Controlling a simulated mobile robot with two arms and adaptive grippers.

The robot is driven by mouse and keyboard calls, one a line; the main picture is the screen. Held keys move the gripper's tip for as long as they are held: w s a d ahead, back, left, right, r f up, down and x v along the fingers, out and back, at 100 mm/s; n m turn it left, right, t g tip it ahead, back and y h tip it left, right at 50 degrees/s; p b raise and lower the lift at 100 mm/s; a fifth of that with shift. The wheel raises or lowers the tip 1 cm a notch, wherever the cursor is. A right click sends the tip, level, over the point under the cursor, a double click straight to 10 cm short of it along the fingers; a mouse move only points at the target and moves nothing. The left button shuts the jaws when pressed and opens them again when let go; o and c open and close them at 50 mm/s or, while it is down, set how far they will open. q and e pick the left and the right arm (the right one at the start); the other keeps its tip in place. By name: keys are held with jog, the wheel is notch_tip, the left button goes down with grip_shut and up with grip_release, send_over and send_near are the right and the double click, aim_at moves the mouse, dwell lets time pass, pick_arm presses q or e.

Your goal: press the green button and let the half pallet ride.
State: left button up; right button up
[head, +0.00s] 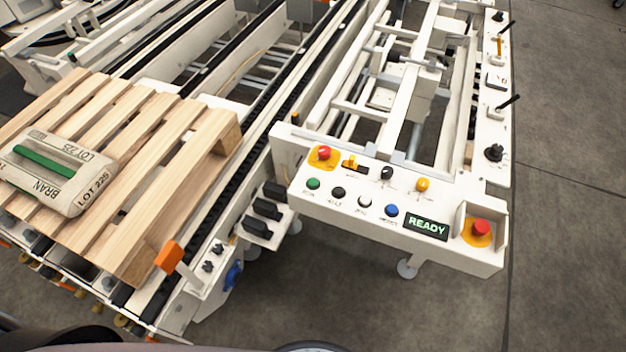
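The green button (313,183) is at the left of the lower row on the white control panel (341,204). Black, white and blue buttons sit to its right. The panel's display (426,227) reads READY in green. The wooden half pallet (175,150) rests on the chain conveyor at the left, with a bag (58,170) marked BRAN and LOT 225 lying on it. A green strip runs across the bag. Neither of my grippers is in view.
Red mushroom buttons stand on yellow plates at the panel's upper left (324,153) and right end (480,227). An orange block (169,256) stands at the pallet's near corner. Dark conveyor chains (262,113) run away behind the pallet. Concrete floor (570,180) is clear at right.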

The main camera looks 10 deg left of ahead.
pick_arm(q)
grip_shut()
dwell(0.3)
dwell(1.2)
